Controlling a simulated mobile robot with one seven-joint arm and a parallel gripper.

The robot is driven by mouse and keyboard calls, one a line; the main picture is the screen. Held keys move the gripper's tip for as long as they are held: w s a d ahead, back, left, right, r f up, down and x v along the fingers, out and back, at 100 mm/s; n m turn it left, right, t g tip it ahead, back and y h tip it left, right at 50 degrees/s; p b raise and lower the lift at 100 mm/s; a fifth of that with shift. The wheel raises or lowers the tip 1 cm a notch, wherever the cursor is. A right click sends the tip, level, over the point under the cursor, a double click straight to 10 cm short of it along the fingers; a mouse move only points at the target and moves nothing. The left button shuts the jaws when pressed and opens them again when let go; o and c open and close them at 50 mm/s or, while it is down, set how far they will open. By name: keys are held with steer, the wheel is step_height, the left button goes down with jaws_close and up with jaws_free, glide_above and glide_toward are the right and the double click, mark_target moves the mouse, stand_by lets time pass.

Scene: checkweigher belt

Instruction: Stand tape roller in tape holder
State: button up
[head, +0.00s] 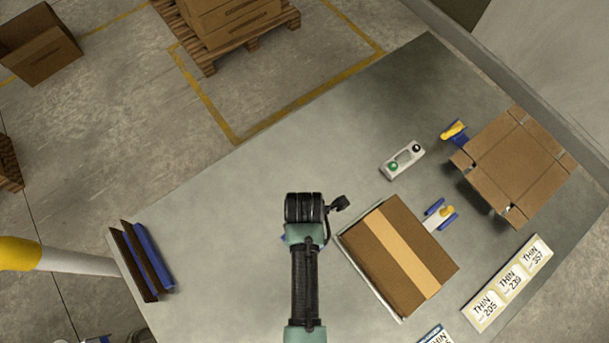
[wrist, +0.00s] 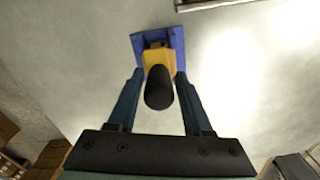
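In the wrist view, a yellow tool body with a black rounded handle (wrist: 159,90), seemingly the tape roller, sits between my fingers. A blue square part (wrist: 175,37) shows behind it; I cannot tell whether it belongs to the roller. My gripper (wrist: 160,73) has a finger against each side of the yellow body and looks shut on it. In the head view my wrist hides the tool, apart from a blue sliver (head: 283,238). A small stand with two blue walls and a yellow piece (head: 440,214), possibly the tape holder, is right of the taped carton.
The taped carton (head: 385,265) stands right of my arm. A blue-and-yellow item (head: 454,132) is beside an open carton (head: 520,160). A small button box (head: 402,160), number cards (head: 508,284) and blue and brown strips (head: 140,260) lie around. The table's upper middle is clear.

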steer(key=shift+o, duration=1.2)
step_height(320, 180, up, 13)
steer(key=b, duration=0.1)
